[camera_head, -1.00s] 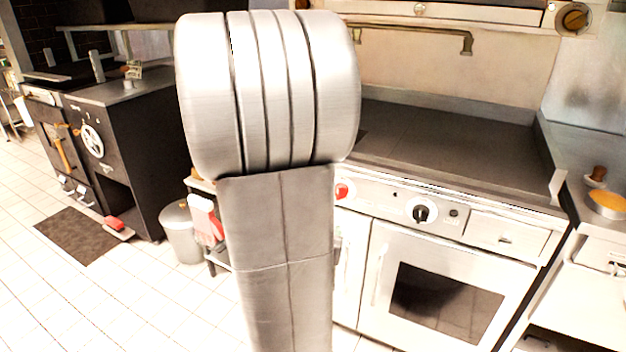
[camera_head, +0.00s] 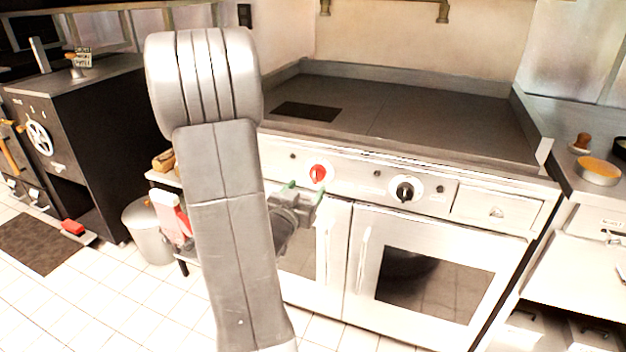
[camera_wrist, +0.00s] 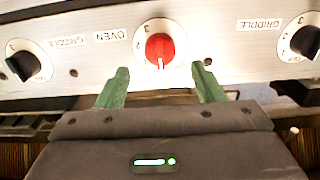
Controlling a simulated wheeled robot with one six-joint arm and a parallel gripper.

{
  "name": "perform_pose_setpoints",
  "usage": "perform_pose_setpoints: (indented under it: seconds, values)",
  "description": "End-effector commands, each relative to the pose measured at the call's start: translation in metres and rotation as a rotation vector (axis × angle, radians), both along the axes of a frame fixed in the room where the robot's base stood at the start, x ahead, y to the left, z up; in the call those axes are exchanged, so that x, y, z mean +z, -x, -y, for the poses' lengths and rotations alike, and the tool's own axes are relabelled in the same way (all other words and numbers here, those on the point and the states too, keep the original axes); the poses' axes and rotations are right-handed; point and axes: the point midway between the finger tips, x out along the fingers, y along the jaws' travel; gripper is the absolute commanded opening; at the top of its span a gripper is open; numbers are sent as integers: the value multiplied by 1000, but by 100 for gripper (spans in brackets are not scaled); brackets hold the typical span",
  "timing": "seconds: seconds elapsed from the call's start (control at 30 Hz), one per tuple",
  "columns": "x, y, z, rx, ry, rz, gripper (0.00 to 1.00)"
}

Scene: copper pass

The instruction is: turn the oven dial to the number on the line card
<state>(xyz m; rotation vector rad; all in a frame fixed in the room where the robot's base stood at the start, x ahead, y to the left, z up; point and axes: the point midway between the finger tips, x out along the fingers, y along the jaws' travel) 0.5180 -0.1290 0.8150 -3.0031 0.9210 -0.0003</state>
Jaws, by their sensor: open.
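The oven dial is a red knob on a white disc (camera_wrist: 160,48), labelled OVEN, in the upper middle of the wrist view. It also shows on the stove front in the head view (camera_head: 318,173). Its white mark points down in the wrist view. The figures 2 and 3 show on the disc's left side. My gripper (camera_wrist: 162,82) is open, its green fingertips apart below and either side of the knob, not gripping it. It also shows in the head view (camera_head: 304,187), just below the dial. A small card (camera_head: 79,57) stands on the dark unit at left; its writing is too small to read.
Black dials labelled GRIDDLE flank the red one, at left (camera_wrist: 24,62) and right (camera_wrist: 303,40) in the wrist view. The griddle top (camera_head: 420,115) lies above the panel. Oven doors with a handle (camera_head: 361,255) are below. A bin (camera_head: 148,230) stands on the floor at left.

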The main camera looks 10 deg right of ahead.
Motion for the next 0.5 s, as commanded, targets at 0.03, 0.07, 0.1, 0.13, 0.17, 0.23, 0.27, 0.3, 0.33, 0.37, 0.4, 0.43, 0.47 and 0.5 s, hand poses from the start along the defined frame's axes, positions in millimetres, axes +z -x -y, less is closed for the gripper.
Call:
perform_pose_setpoints:
  seconds: [0.03, 0.07, 0.1, 0.13, 0.17, 0.23, 0.27, 0.3, 0.33, 0.37, 0.4, 0.43, 0.47, 0.5]
  values:
    - [0, -8, 8, -4, 1, 1, 62]
    - [0, -14, 10, -4, 0, 1, 62]
    - [-1, -20, 14, -3, 1, 1, 62]
    - [0, -24, 17, -3, 1, 1, 62]
    - [0, -28, 20, -2, 1, 1, 62]
    - [0, -36, 25, -2, 1, 1, 62]
    - [0, -39, 27, -1, 1, 1, 62]
    - [0, -42, 29, 0, 1, -1, 62]
    - [0, -44, 30, 0, 1, -1, 62]
    - [0, -46, 31, 1, 1, -1, 62]
    - [0, -47, 32, 1, 1, -1, 62]
    - [0, -48, 33, 1, 1, -1, 62]
    - [0, -49, 33, 1, 1, -1, 62]
    - [0, -49, 33, 1, 1, -1, 62]
